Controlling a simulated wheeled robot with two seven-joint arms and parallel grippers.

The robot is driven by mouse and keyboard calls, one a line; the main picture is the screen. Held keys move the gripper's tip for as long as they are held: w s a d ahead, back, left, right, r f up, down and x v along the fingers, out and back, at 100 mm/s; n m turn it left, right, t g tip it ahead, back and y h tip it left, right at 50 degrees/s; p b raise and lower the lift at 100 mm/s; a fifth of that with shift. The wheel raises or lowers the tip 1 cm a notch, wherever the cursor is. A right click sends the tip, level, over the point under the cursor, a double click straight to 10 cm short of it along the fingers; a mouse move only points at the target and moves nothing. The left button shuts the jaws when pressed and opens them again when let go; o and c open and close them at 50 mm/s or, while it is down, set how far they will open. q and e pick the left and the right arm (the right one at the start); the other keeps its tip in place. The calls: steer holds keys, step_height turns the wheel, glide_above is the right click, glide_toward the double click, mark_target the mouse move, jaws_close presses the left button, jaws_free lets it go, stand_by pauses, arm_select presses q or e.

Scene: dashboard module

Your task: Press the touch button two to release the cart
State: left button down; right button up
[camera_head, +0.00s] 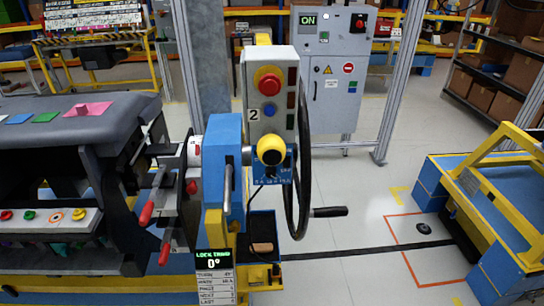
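A grey control box (248,70) marked with a "2" stands upright near the middle of the camera_head view. It carries a red round button (269,81) on a yellow ring, a small blue button (269,109) beside the "2", and dark red indicators down its right side. A yellow dome with a dark centre (271,150) sits at its lower end. I cannot tell which of these is the touch button. The dashboard module (75,115) is at the left, on a blue and yellow frame. Neither of my grippers is in view.
A black handwheel (304,150) with a crank handle (328,212) stands right of the box. A blue post (222,170) and red-tipped levers (146,213) are to its left. A display (214,262) reads 0°.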

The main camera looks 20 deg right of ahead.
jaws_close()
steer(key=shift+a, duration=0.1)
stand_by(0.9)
